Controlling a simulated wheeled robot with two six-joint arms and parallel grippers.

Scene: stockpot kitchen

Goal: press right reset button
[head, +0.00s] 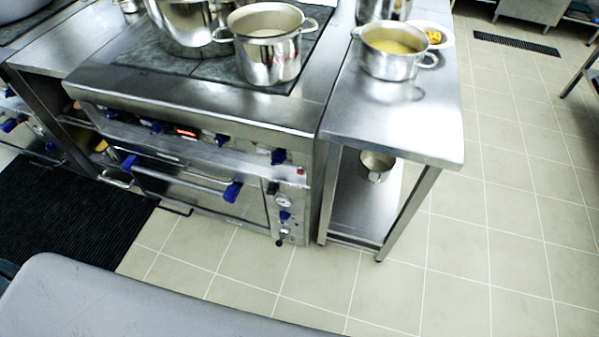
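The steel stove (200,95) stands left of centre, its front control panel facing me. Blue knobs run along the panel, and the rightmost one (278,156) is near its right end. A small red spot (301,171) shows at the panel's right end; it is too small to tell whether it is a reset button. A lit red-orange indicator (186,132) sits between the knobs. Below right is a narrow oven control column with a round dial (283,202), a blue knob (285,215) and small dark knobs. Neither of my grippers is in view.
A large pot (268,62) stands on the stove top. A steel side table (400,125) adjoins the stove's right, holding a pot of yellowish liquid (392,66). The oven handle (180,178) juts forward. A black mat (65,220) lies left; tiled floor (480,240) is clear right.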

